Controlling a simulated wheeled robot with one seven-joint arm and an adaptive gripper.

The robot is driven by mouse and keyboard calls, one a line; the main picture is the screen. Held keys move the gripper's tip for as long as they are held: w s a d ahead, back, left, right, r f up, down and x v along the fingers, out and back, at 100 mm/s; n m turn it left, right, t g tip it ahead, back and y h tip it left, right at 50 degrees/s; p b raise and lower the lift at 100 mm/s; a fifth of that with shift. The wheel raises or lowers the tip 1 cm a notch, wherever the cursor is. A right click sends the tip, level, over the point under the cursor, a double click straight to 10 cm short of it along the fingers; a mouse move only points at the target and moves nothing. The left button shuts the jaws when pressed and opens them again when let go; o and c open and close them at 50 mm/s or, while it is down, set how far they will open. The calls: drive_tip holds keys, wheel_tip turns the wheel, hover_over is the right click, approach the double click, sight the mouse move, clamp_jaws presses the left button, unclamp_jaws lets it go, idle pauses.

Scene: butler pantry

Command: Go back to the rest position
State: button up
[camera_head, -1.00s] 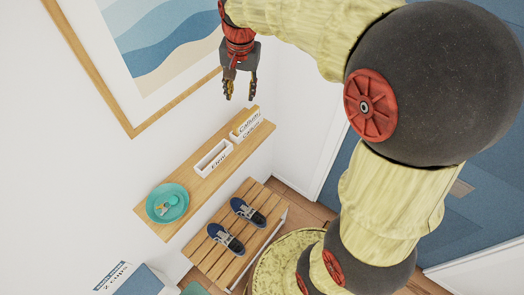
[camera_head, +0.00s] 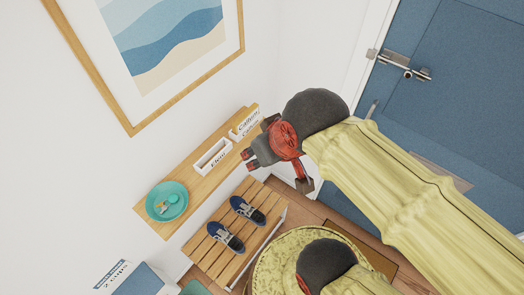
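My gripper (camera_head: 250,160) is at the middle of the head view, in front of the right end of the wooden wall shelf (camera_head: 184,183). It points left and is seen from above. Its grey and red parts overlap, so I cannot tell how far apart the fingers are. I see no object held in it. My yellow-sleeved arm reaches in from the lower right.
The shelf holds a teal bowl (camera_head: 167,201) with small items, a white tray (camera_head: 213,158) and a labelled box (camera_head: 244,122). Below it, a slatted bench (camera_head: 213,258) carries blue shoes (camera_head: 226,238). A blue door (camera_head: 465,95) is at right, a framed picture (camera_head: 240,25) above.

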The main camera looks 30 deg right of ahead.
wheel_tip(320, 180, down, 16)
drive_tip(key=b, duration=1.6)
drive_tip(key=shift+w, duration=0.1)
